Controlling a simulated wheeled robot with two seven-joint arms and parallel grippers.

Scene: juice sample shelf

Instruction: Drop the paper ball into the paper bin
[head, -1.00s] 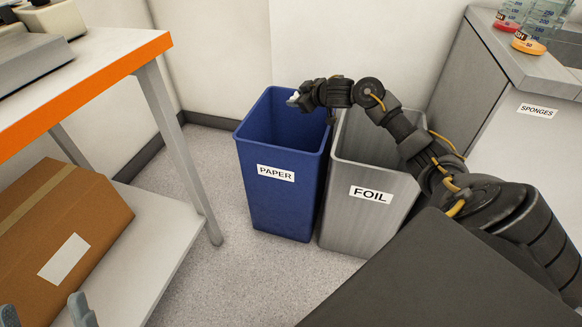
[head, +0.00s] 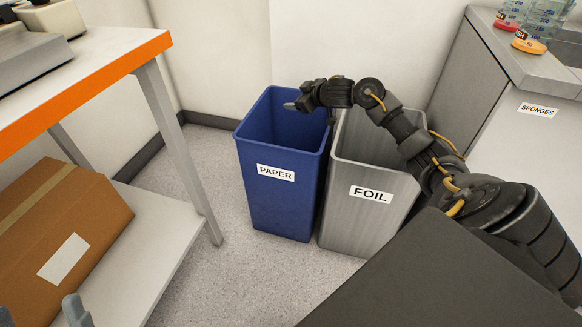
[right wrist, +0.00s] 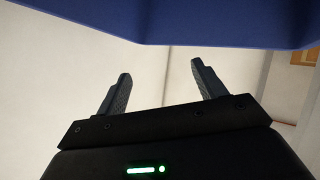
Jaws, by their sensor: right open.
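The blue paper bin (head: 262,200), labelled PAPER, stands on the floor in the middle of the head view. My right gripper (head: 292,106) is over its opening, towards the back right. In the right wrist view the same gripper (right wrist: 160,85) has its fingers apart with nothing between them, and a blue wall of the bin (right wrist: 210,22) crosses the top. The paper ball is not visible in any current view; the visible part of the bin's inside is dark blue. My left gripper (head: 40,311) shows only its two spread fingertips at the bottom left.
The grey foil bin (head: 350,222) stands close beside the blue bin, under my right arm. A table with an orange edge (head: 90,90) and a cardboard box (head: 60,225) on its lower shelf are at left. A grey cabinet (head: 490,110) labelled SPONGES is at right.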

